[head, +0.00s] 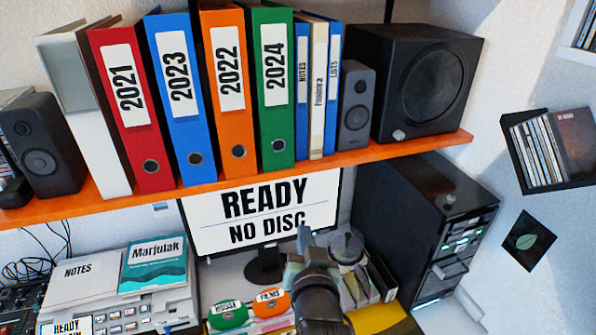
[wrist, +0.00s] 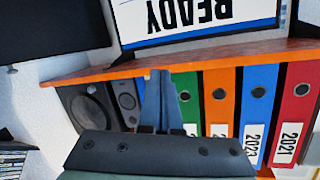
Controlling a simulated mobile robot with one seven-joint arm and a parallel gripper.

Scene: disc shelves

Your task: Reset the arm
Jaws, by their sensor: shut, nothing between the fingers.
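My arm rises from the bottom of the head view, in front of the monitor's lower edge. My gripper (head: 303,236) is at its upper end, small and partly hidden by the arm itself. In the wrist view, which is upside down, my gripper (wrist: 157,84) has its two fingers together with nothing between them. They overlap the orange shelf edge and the binders in that picture. I cannot tell how far they are from the shelf.
An orange shelf (head: 415,147) holds several binders and black speakers. Below it stand a monitor (head: 207,216) reading "READY NO DISC" and a black tower (head: 385,195). A disc rack (head: 507,128) hangs at right.

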